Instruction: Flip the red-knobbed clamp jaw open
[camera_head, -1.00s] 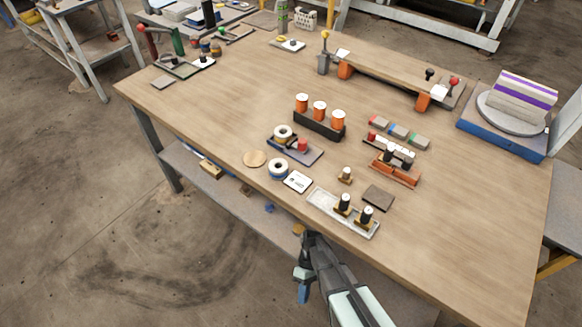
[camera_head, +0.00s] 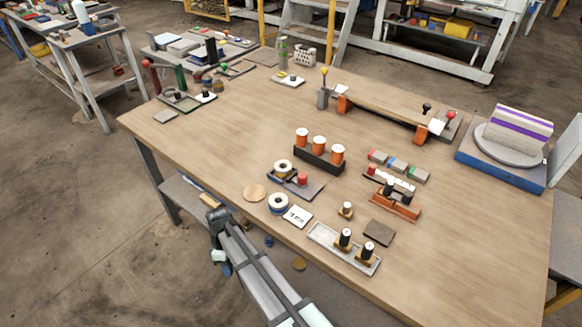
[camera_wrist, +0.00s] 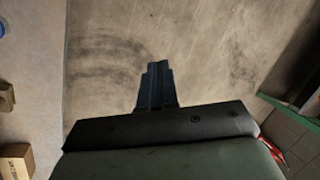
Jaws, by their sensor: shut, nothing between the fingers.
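A red knob (camera_head: 450,116) stands at the right end of a long board fixture (camera_head: 385,98) at the back right of the workbench. Beside it are a black knob (camera_head: 427,107), a white pad (camera_head: 437,126) and an orange block (camera_head: 421,133). The clamp jaw itself is too small to make out. My gripper (camera_head: 214,217) is off the bench's front edge, far from the red knob. In the wrist view its dark fingers (camera_wrist: 156,84) are together and empty, over bare floor.
A yellow-knobbed post (camera_head: 323,88) stands at the fixture's left end. Orange spools (camera_head: 319,146), a tray with black-topped pieces (camera_head: 325,236) and tape rolls (camera_head: 278,203) fill the front middle. A turntable (camera_head: 507,142) is at the right. Green and red-topped tools (camera_head: 180,82) stand at the back left.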

